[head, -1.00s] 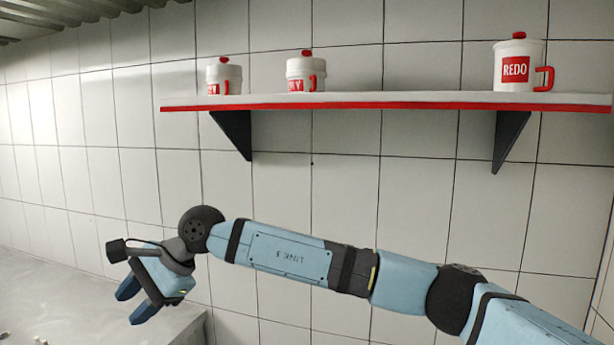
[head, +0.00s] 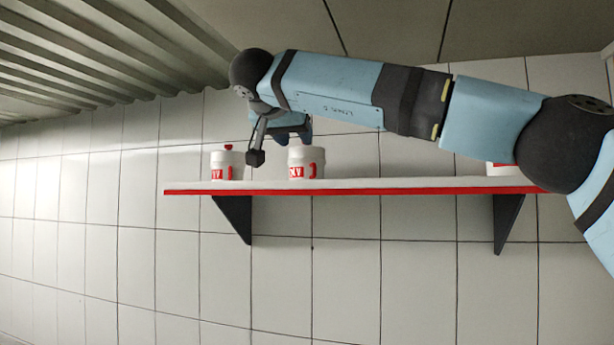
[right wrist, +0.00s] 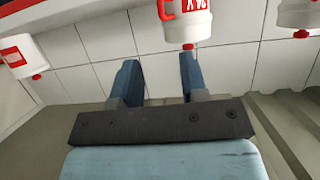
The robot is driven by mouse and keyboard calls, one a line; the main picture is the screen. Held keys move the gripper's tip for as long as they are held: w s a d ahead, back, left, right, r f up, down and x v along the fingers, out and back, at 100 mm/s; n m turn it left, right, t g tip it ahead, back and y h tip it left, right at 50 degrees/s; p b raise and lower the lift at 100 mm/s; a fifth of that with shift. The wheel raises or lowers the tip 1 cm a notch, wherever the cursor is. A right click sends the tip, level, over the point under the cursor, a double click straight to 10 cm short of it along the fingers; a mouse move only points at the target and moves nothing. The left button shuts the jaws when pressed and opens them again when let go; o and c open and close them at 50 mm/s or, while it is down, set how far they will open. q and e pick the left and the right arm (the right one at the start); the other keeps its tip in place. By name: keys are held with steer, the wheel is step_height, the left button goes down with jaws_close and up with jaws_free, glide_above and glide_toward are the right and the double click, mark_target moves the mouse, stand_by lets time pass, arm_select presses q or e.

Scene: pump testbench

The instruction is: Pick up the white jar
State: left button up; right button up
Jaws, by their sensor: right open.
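Three white jars with red labels stand upright on a wall shelf. In the head view the left jar (head: 227,166) has a red knob and handle. The middle jar (head: 306,163) is partly covered at its top by my right gripper (head: 290,134). The right jar (head: 504,169) is mostly hidden behind my right arm. In the right wrist view, which is upside down, the open, empty right gripper (right wrist: 160,72) points towards the middle jar (right wrist: 190,24), which lies just beyond the fingertips, slightly right. Contact does not show. My left gripper is out of view.
The white shelf with a red front edge (head: 370,188) sits on dark brackets (head: 233,219) against a tiled wall (head: 340,270). A corrugated ceiling (head: 90,50) is above. The space below the shelf is clear.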

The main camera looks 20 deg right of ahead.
steer(key=p, duration=0.1)
glide_toward(314, 166)
steer(key=x, duration=0.4)
steer(key=shift+w+d+p, duration=0.25)
steer(key=shift+p, duration=0.1)
steer(key=p+x, duration=0.1)
steer(key=x, duration=0.3)
steer(key=shift+w+d+f, duration=0.1)
steer(key=shift+w+f, duration=0.1)
steer(key=shift+f, duration=0.05)
steer(key=shift+s+r, duration=0.1)
steer(key=shift+s, duration=0.05)
steer(key=c, duration=0.3)
jaws_close()
